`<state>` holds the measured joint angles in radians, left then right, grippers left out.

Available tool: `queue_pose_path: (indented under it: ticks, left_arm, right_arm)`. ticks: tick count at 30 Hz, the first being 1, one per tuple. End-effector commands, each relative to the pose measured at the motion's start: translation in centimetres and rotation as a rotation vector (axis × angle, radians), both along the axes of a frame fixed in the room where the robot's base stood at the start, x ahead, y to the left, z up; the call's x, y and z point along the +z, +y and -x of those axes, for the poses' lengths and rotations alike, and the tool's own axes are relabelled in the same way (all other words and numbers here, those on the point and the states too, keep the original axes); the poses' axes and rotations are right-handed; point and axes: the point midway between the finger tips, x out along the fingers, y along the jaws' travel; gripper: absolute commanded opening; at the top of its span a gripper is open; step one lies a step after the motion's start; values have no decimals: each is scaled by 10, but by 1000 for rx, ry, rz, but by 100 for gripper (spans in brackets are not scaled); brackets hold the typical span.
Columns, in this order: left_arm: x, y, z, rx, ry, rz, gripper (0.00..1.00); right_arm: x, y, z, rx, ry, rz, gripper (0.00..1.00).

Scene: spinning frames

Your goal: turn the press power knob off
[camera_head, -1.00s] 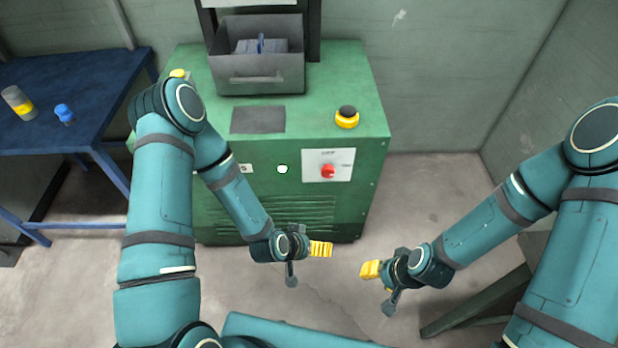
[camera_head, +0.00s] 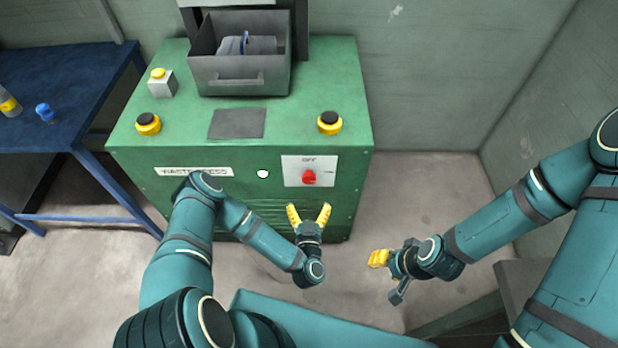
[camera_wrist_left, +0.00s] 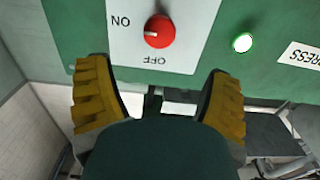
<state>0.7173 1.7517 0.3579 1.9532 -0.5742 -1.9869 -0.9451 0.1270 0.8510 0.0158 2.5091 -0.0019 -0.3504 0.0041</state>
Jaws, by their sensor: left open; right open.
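The red power knob (camera_head: 309,178) sits on a white plate (camera_head: 291,166) on the green press front. The plate reads OFF above the knob, with a small mark at its right. In the left wrist view the knob (camera_wrist_left: 159,31) appears upside down, with ON at left and OFF below. A pale mark on the knob appears to face ON. My left gripper (camera_head: 309,208) is open and empty, just in front of and below the knob, its fingers (camera_wrist_left: 157,72) spread either side, apart from it. My right gripper (camera_head: 379,258) is away to the lower right, empty.
A round white lamp (camera_head: 263,174) sits left of the plate. Two black-and-yellow buttons (camera_head: 148,124) and a grey box with a yellow button (camera_head: 161,83) are on the press top (camera_head: 290,115). A blue table (camera_head: 65,75) stands left.

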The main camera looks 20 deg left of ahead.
Motion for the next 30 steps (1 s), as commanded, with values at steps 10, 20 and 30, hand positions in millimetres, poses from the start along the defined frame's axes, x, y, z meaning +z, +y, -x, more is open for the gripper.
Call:
queue_pose_path:
  ticks: [10, 20, 30]
  left_arm:
    - [-1, 20, -67, 0, -2, 0, 80]
    - [-1, 30, -104, -2, 0, 2, 80]
    - [0, 30, -108, -3, 0, 2, 80]
  right_arm:
    - [-15, -1, -3, -2, -7, 2, 47]
    - [-22, -1, -5, -3, -10, 2, 47]
    - [-23, -1, -5, -3, -11, 3, 47]
